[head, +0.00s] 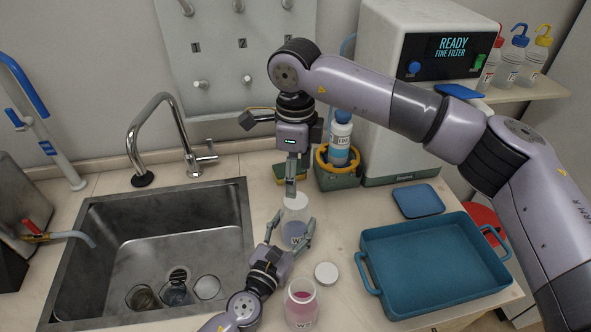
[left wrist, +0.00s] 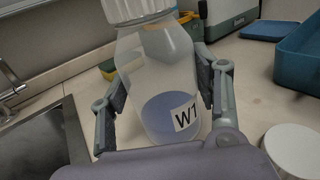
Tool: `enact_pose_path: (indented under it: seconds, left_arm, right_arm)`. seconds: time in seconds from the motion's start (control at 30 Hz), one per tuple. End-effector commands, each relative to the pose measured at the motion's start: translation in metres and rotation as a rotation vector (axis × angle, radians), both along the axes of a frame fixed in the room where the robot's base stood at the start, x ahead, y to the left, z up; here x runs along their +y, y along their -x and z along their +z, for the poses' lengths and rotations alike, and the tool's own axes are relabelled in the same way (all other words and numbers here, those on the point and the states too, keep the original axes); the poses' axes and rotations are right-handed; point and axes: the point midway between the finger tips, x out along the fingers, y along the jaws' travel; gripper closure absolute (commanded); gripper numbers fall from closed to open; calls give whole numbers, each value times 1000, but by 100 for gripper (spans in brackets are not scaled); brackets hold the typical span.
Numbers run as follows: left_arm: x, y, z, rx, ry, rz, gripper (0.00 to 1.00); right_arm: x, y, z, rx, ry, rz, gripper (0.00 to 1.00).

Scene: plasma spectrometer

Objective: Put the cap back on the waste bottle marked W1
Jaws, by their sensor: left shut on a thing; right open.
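The waste bottle W1 (left wrist: 165,85) is translucent with blue liquid and stands upright on the counter; it also shows in the head view (head: 294,235). My left gripper (head: 291,238) is shut around its body. A white cap (head: 296,202) sits on the bottle's mouth, also at the top edge of the left wrist view (left wrist: 138,9); I cannot tell how tightly it is on. My right gripper (head: 291,187) points down just above or at the cap and is open; its fingers are seen edge-on, so any contact is unclear.
A bottle with pink liquid (head: 300,305) stands open in front, and a loose white cap (head: 326,273) lies beside it. The sink (head: 160,240) is left, with several vessels inside. A blue tray (head: 430,265) is right. A caddy (head: 337,175) stands behind.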

Motion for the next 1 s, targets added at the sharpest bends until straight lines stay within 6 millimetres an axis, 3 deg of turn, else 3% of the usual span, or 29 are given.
enact_pose_path:
  seconds: [0.3,0.5,0.87,1.0]
  left_arm:
    - [0,0,0,0,0,0,100]
    - [0,0,0,0,0,0,100]
    - [0,0,0,0,0,0,100]
    - [0,0,0,0,0,0,100]
  right_arm:
    - [0,1,-49,3,0,0,39]
    - [0,0,-69,2,1,-1,39]
    - [0,0,-74,0,1,-1,39]
    - [0,0,-74,0,1,-1,47]
